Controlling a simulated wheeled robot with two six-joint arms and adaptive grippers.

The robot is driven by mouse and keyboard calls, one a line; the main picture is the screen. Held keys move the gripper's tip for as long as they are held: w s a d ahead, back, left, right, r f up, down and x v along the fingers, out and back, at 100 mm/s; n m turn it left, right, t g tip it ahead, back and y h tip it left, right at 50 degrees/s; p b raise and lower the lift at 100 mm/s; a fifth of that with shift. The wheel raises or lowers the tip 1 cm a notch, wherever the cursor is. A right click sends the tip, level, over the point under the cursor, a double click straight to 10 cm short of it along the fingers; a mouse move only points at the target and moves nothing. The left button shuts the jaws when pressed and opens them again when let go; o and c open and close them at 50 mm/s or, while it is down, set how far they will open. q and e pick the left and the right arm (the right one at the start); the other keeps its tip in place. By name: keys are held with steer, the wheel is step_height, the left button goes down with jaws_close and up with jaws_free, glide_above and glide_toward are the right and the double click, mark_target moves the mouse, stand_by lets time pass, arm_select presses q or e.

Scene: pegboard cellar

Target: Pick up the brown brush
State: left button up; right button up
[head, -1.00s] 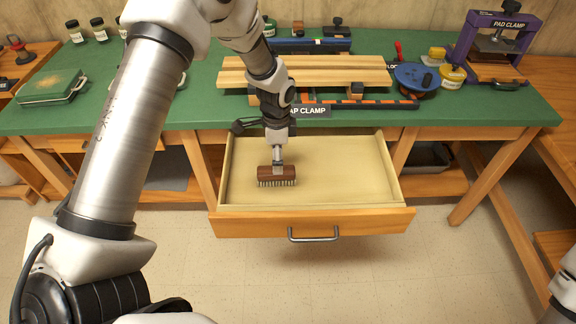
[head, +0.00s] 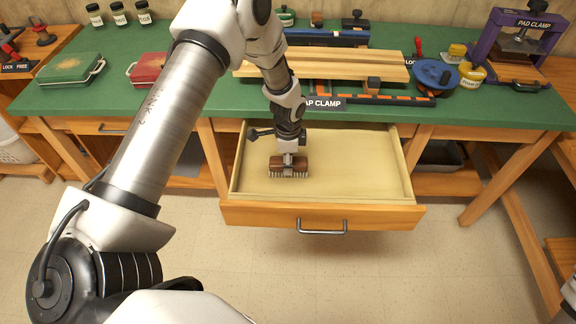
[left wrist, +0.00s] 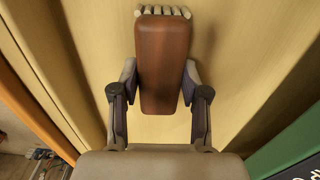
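The brown brush (head: 289,168) is a dark reddish-brown wooden block with pale bristles pointing down, inside the open drawer (head: 370,196). My left gripper (head: 288,158) reaches down into the drawer from above and is on the brush's middle. In the left wrist view, the brush (left wrist: 163,65) lies lengthwise between the two fingers, whose pads press against both its long sides. Some bristles show past its far end. I cannot tell whether the bristles touch the drawer floor. My right gripper is out of view.
The drawer is otherwise empty, with a front handle (head: 322,228). The green workbench (head: 220,98) above it carries wooden boards (head: 330,66), a blue round tool (head: 435,74), a purple pad clamp (head: 520,45) and a green tin (head: 70,69).

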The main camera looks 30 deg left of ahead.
arm_select(q)
steer(key=shift+c, duration=0.4)
steer(key=shift+r, duration=0.3)
step_height(320, 180, up, 9)
steer(key=shift+r+b, duration=0.15)
steer(key=shift+b, duration=0.15)
